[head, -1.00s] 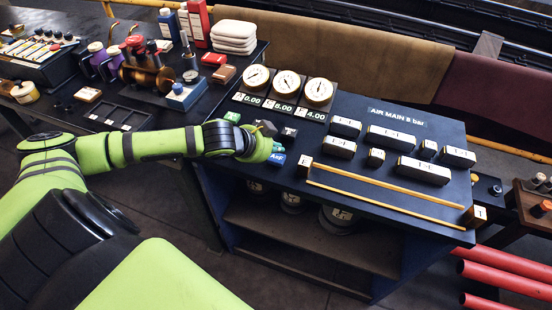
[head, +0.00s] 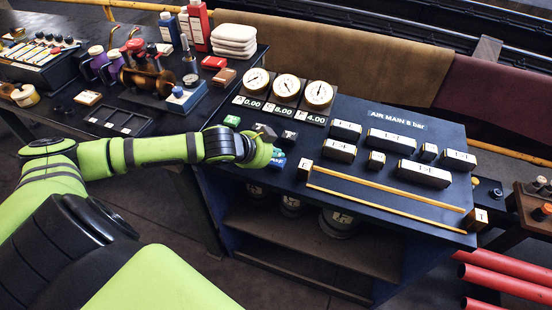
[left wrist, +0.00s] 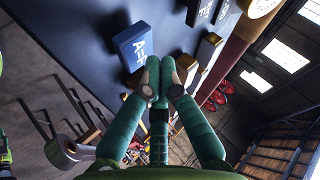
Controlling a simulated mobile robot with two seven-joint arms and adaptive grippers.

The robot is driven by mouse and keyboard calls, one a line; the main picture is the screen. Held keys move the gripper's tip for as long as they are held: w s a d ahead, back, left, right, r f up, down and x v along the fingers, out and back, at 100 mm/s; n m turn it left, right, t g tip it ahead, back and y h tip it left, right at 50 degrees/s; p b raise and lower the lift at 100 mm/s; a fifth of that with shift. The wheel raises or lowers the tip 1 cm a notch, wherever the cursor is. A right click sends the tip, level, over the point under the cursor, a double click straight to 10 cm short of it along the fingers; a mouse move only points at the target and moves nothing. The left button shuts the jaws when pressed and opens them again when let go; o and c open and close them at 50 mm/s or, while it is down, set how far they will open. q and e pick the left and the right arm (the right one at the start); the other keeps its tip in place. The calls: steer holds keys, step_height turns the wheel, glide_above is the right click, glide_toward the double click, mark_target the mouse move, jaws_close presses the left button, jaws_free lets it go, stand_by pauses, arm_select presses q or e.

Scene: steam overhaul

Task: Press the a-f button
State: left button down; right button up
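The a-f button is a blue block with a white "A=F" label. In the head view the blue button (head: 277,164) sits at the near left of the sloping dark panel, partly covered by my left gripper (head: 275,153). In the left wrist view the button (left wrist: 134,46) shows its labelled face, just beyond and left of the fingertips. My left gripper (left wrist: 158,74) has green fingers drawn together at the tips, with nothing seen between them. The fingertips are very close to the button's edge; I cannot tell whether they touch. My right gripper is not in view.
A green button (head: 232,121) and dark blocks (head: 289,137) sit close by. Three gauges (head: 287,88) stand behind. White-faced blocks (head: 391,141) and two yellow strips (head: 390,190) lie right. A side bench (head: 150,128) holds bottles and tools.

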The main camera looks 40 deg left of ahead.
mark_target(275, 163)
arm_select(q)
steer(key=shift+f, duration=0.15)
stand_by(0.4)
steer(key=shift+f, duration=0.55)
stand_by(0.4)
steer(key=shift+r+p, duration=0.7)
steer(key=shift+p, duration=0.2)
step_height(275, 163, up, 6)
steer(key=p, duration=0.7)
